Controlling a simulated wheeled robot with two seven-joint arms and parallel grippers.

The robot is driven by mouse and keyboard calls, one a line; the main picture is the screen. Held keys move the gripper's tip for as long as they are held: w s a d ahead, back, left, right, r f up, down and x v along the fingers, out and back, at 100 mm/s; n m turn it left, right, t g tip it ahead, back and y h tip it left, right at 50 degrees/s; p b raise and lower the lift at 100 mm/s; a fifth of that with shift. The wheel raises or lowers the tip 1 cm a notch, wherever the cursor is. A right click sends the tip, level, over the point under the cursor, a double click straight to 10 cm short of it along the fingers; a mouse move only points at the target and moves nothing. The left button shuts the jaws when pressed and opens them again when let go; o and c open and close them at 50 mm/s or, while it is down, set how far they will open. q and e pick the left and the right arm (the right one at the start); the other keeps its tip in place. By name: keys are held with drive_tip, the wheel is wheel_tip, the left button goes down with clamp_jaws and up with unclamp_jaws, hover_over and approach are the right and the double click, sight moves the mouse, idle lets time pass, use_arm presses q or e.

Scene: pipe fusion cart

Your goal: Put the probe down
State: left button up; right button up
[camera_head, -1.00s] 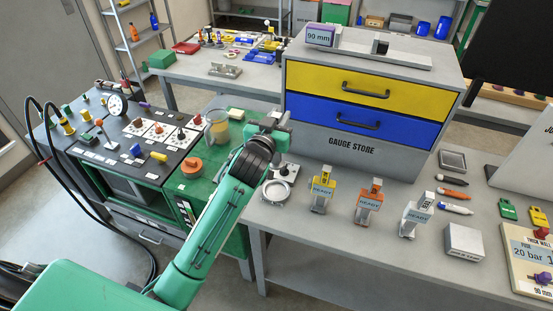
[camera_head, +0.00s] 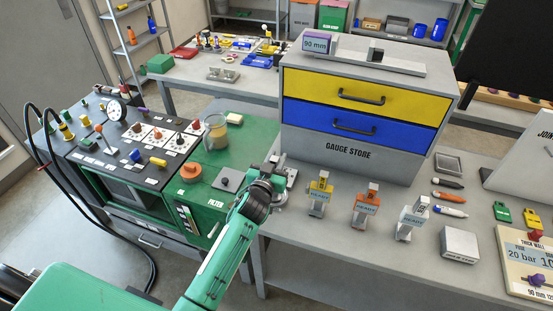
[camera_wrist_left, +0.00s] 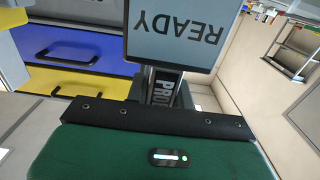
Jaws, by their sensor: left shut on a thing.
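My left gripper (camera_head: 272,171) is over the seam between the green filter cart and the grey bench. It is shut on the probe (camera_wrist_left: 164,88), whose grey post carries partly hidden lettering starting "PRO". A pale screen reading "READY" (camera_wrist_left: 173,35) shows upside down above the post in the left wrist view. In the head view the gripper and forearm mostly hide the probe, and I cannot tell whether it touches the surface below. A silver ring stand (camera_head: 279,194) is partly hidden beside the gripper. My right gripper is not in view.
Yellow (camera_head: 319,193), orange (camera_head: 366,203) and white (camera_head: 413,216) READY devices stand to the right on the bench. The gauge store (camera_head: 352,150) rises behind.

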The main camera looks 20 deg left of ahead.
use_arm(q)
drive_tip(key=shift+f, duration=0.15)
drive_tip(key=o, duration=0.9)
drive_tip(key=shift+o, duration=0.2)
drive_tip(key=shift+r, duration=0.2)
drive_tip(key=shift+s+f, duration=0.2)
drive_tip(key=shift+s, duration=0.15)
drive_tip(key=s+b, duration=0.3)
drive_tip(key=s, duration=0.8)
drive_tip(key=shift+s+a+r, duration=0.2)
drive_tip(key=shift+a, duration=0.05)
